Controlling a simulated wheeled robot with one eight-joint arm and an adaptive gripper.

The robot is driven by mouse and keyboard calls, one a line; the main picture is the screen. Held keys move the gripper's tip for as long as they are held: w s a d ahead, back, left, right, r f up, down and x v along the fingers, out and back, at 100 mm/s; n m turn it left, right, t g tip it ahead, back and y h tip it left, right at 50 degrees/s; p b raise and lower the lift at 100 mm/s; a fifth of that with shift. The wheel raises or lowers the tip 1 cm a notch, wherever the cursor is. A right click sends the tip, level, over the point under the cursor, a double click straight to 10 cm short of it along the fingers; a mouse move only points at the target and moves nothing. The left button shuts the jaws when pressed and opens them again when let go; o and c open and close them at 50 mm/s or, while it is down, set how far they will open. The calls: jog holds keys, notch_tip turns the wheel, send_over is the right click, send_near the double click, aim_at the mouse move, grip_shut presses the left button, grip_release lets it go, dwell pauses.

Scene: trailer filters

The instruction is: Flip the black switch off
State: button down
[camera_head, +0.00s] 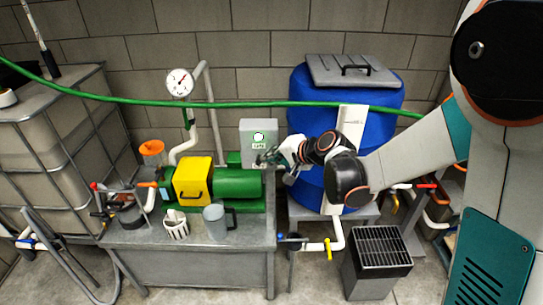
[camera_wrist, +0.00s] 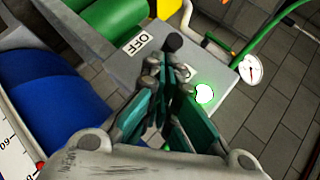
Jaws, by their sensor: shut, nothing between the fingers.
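The grey switch box (camera_head: 259,128) stands at the back of the metal bench, with a lit green lamp (camera_head: 258,138) on its face. In the wrist view the box (camera_wrist: 118,66) carries a white OFF label (camera_wrist: 138,43), and the green lamp (camera_wrist: 204,94) is lit. The black switch (camera_wrist: 172,42) shows its round knob close to the OFF label; the rest of the lever is hidden behind my fingers. My gripper (camera_wrist: 168,72) is shut and empty, its tips just below the knob in the picture; I cannot tell whether they touch. In the head view my gripper (camera_head: 268,157) is at the box's lower front.
A blue barrel (camera_head: 305,120) stands right of the box. A green pump (camera_head: 238,185) with a yellow cover (camera_head: 193,181) and a grey mug (camera_head: 217,222) are on the bench. A green hose (camera_head: 230,104) runs across above the box. A pressure gauge (camera_head: 180,83) is at left.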

jog(key=shift+s+f+b, duration=0.2)
jog(key=shift+f+b, duration=0.1)
jog(key=shift+b, duration=0.05)
jog(key=shift+s+f+b, duration=0.2)
jog(key=shift+f+b, duration=0.25)
jog(key=shift+f, duration=0.1)
jog(key=shift+s+f+b, duration=0.2)
jog(key=shift+f+b, duration=0.2)
jog(key=shift+f, duration=0.1)
jog(key=shift+r, duration=0.1)
jog(key=shift+r+p, duration=0.55)
jog(key=shift+r, duration=0.2)
jog(key=shift+s, duration=0.15)
